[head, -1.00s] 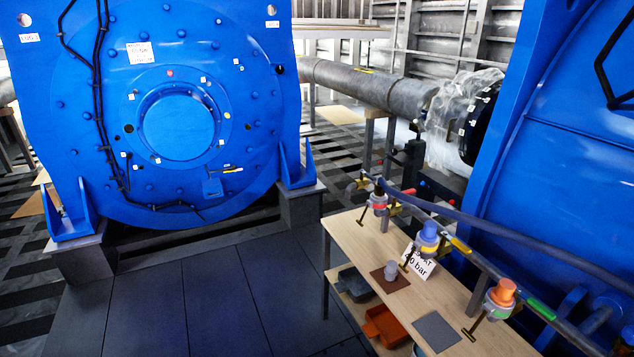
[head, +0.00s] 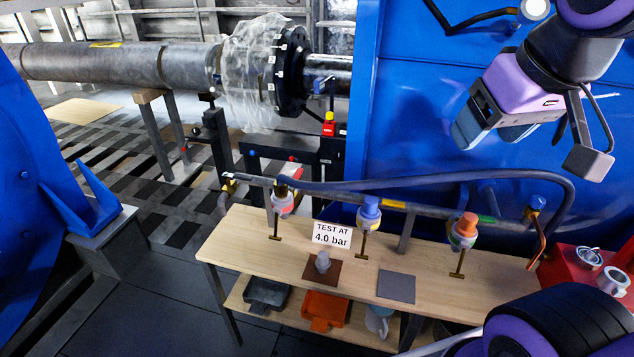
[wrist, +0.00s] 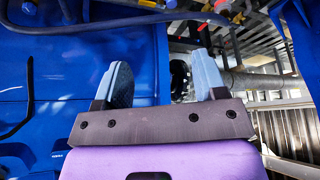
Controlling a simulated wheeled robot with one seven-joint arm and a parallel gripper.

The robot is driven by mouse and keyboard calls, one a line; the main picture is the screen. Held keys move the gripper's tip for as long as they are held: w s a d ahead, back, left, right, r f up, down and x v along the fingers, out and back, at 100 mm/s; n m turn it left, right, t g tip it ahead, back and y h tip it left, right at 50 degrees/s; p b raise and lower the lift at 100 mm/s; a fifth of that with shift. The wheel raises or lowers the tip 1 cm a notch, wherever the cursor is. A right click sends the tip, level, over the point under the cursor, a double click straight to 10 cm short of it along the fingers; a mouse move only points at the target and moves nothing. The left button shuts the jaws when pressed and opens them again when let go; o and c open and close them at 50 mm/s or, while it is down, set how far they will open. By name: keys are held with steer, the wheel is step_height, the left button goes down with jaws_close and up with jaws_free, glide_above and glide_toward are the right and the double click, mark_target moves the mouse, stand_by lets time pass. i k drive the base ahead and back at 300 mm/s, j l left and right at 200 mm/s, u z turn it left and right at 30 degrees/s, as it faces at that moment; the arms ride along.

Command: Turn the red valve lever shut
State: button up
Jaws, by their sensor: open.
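A pipe manifold (head: 330,196) with a row of valves runs above the wooden bench. A small red part (head: 297,173), possibly the red lever, shows at the manifold's left valve (head: 282,202). It is too small to tell its exact angle. My gripper (head: 492,132) is at the upper right of the head view, in front of the blue machine. It is open and empty, well above and to the right of that valve. In the wrist view my gripper (wrist: 160,65) shows two grey-blue fingers apart, with nothing between them.
The wooden bench (head: 235,235) carries a "TEST AT 4.0 bar" sign (head: 332,235), a brown pad and a grey pad (head: 396,287). Valves with blue (head: 370,208) and orange (head: 466,225) caps stand right. Trays sit on the lower shelf. Floor is free at front left.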

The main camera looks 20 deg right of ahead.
mark_target(299, 172)
steer(key=i+j, duration=0.2)
steer(key=j, duration=0.2)
steer(key=i+j+u, duration=0.1)
steer(key=j, duration=0.3)
steer(key=i+j, duration=0.35)
